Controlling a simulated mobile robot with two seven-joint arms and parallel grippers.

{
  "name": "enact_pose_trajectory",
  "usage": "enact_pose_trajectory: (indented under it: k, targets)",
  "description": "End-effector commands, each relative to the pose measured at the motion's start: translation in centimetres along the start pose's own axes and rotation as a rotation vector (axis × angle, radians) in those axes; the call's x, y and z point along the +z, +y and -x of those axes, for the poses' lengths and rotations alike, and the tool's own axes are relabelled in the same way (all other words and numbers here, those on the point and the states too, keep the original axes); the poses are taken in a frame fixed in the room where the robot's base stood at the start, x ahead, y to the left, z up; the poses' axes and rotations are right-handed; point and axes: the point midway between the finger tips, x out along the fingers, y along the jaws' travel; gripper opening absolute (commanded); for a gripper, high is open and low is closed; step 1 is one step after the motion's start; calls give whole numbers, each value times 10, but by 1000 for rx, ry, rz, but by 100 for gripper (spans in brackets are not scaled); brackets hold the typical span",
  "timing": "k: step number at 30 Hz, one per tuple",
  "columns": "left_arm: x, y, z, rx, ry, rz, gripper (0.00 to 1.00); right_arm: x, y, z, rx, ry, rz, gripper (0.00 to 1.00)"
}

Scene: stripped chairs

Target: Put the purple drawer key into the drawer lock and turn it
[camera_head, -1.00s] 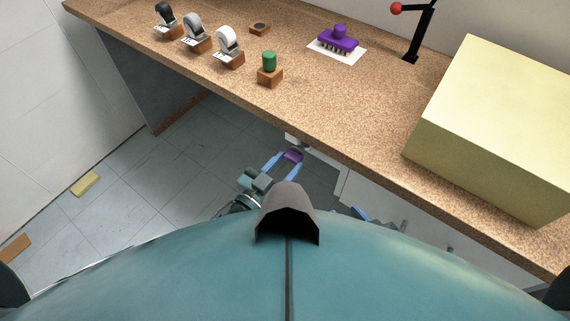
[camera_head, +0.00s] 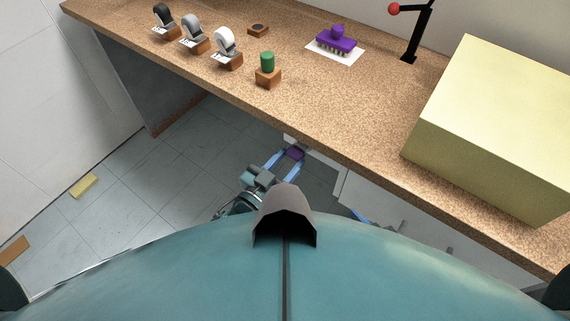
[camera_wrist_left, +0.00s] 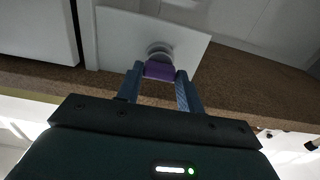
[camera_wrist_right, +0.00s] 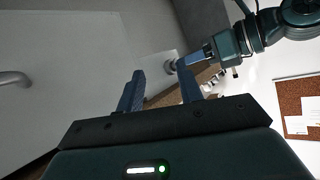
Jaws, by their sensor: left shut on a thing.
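My left gripper (camera_head: 284,163) is below the worktop's front edge, shut on the purple key (camera_head: 295,153). In the left wrist view the purple key (camera_wrist_left: 160,70) sits between the fingertips, right against the round grey lock (camera_wrist_left: 159,50) on a white panel (camera_wrist_left: 115,28). How deep the key sits in the lock is hidden by its own head. In the right wrist view the lock (camera_wrist_right: 172,66) shows with my left gripper (camera_wrist_right: 194,58) at it. My right gripper (camera_wrist_right: 163,88) is open and empty, its fingers apart, pointing toward the panel from some distance.
The speckled worktop (camera_head: 370,150) overhangs the lock. A bar handle (camera_wrist_right: 15,78) shows in the right wrist view. Floor at left is mostly clear.

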Motion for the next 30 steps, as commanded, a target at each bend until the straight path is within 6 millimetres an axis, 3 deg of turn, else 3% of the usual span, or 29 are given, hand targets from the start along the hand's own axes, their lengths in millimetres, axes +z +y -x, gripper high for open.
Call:
enact_pose_trajectory:
  k: [12,13,22,30]
  targets:
    - [0,0,-13,1,1,0,0,1,1,-4,0,6,2,36]
    - [0,1,-13,1,0,0,39,0,1,-4,0,8,3,36]
    - [0,0,-12,0,0,0,62,-2,2,-4,0,13,5,36]
    - [0,0,-12,0,-1,0,62,-2,2,-4,0,13,5,36]
